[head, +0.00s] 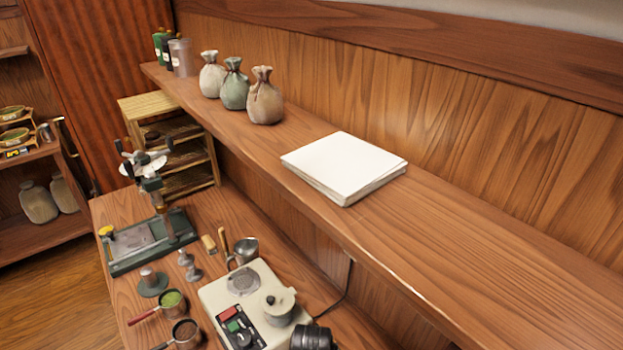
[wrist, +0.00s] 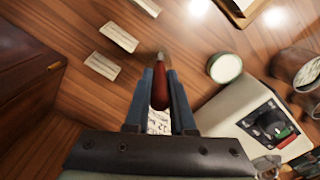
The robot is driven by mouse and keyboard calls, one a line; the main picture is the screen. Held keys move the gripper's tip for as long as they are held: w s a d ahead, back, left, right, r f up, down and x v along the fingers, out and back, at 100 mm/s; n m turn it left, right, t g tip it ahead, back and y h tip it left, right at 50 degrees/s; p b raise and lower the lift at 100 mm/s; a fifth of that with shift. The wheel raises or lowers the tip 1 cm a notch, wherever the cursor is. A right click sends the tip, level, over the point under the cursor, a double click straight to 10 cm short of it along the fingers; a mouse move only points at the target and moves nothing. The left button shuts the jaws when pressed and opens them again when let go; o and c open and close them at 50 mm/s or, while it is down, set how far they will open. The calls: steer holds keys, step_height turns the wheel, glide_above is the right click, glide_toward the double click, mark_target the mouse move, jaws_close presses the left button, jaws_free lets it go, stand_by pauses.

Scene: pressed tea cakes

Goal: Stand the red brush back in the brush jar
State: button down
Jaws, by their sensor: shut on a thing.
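In the wrist view my gripper (wrist: 160,78) is shut on a dark red, rounded handle, which I take for the red brush (wrist: 160,95). It sits between the two blue-grey fingers with a paler tip pointing away from me. Its bristles do not show clearly. My gripper is over a brown wooden surface and is not in the head view. I cannot tell for sure which vessel is the brush jar. A clear, tumbler-like container (head: 183,58) stands at the far left end of the shelf in the head view.
A pale machine with red and green buttons (head: 252,305) stands on the lower table; it also shows in the wrist view (wrist: 228,118). A press (head: 150,235) is left of it. The shelf (head: 460,235) holds three tied sacks and a white paper stack (head: 343,165); its right part is clear.

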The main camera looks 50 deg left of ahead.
steer(key=c, duration=0.7)
jaws_free()
step_height(320, 180, up, 13)
steer(key=shift+b, duration=0.5)
